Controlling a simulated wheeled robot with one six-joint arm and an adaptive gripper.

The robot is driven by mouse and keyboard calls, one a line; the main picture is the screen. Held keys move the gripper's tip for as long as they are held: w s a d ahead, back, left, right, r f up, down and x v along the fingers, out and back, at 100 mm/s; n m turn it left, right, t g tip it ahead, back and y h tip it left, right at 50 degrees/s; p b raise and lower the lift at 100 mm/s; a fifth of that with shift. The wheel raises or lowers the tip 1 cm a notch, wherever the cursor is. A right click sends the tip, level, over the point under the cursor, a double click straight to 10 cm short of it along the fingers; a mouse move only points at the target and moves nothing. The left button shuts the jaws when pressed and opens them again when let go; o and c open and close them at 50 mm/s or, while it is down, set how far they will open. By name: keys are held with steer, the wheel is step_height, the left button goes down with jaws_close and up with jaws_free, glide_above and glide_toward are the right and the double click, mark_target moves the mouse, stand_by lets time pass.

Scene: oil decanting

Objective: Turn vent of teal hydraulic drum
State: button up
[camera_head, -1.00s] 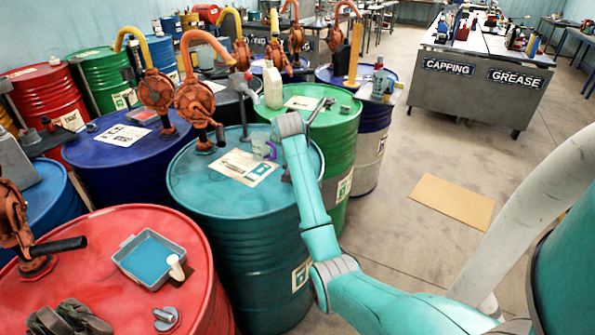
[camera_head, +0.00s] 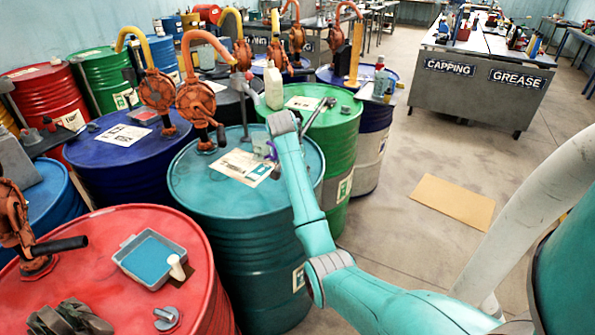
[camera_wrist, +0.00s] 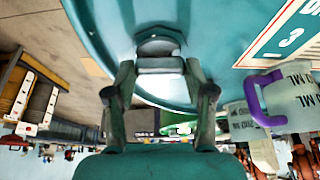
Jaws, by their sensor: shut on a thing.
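The teal drum (camera_head: 215,200) stands in the middle of the head view, with a printed sheet (camera_head: 240,167) on its lid. Its vent (camera_wrist: 158,44), a dark teal fitting near the lid's rim, shows at the top centre of the wrist view. My gripper (camera_wrist: 160,70) has one finger on each side of the vent's lower part and is shut on it. In the head view, my arm hides the vent and most of the gripper.
A measuring jug with a purple handle (camera_wrist: 290,98) stands on the teal lid, close to the gripper. A green drum (camera_head: 335,130) is just behind, a red drum (camera_head: 130,225) in front, and a blue drum (camera_head: 100,165) to the left. Open floor lies right.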

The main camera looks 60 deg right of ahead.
steer(key=o, duration=1.2)
steer(key=shift+c, duration=0.2)
